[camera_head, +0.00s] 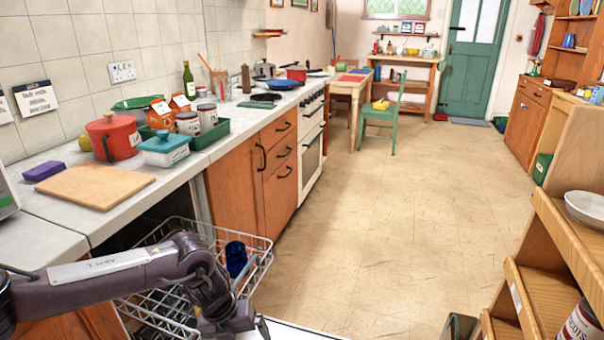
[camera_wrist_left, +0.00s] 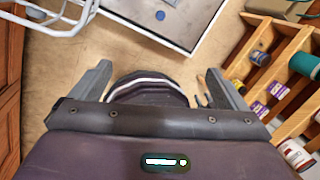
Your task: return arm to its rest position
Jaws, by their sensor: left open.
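My left arm (camera_head: 110,280) reaches in from the left in the head view, over the pulled-out white dish rack (camera_head: 262,258). My left gripper (camera_head: 236,325) is at the bottom edge of that view, pointing down. In the left wrist view its two fingers (camera_wrist_left: 158,72) are spread apart, with nothing held between them. A dark rounded shape with a white rim shows below and between the fingers, with floor around it. My right arm and gripper are in neither view.
A blue cup (camera_head: 236,258) stands in the rack beside my left wrist. The counter (camera_head: 60,222) with a cutting board (camera_head: 95,186) and red pot (camera_head: 113,138) runs along the left. Wooden shelves (camera_head: 560,235) stand at right. The floor (camera_head: 370,220) between is clear.

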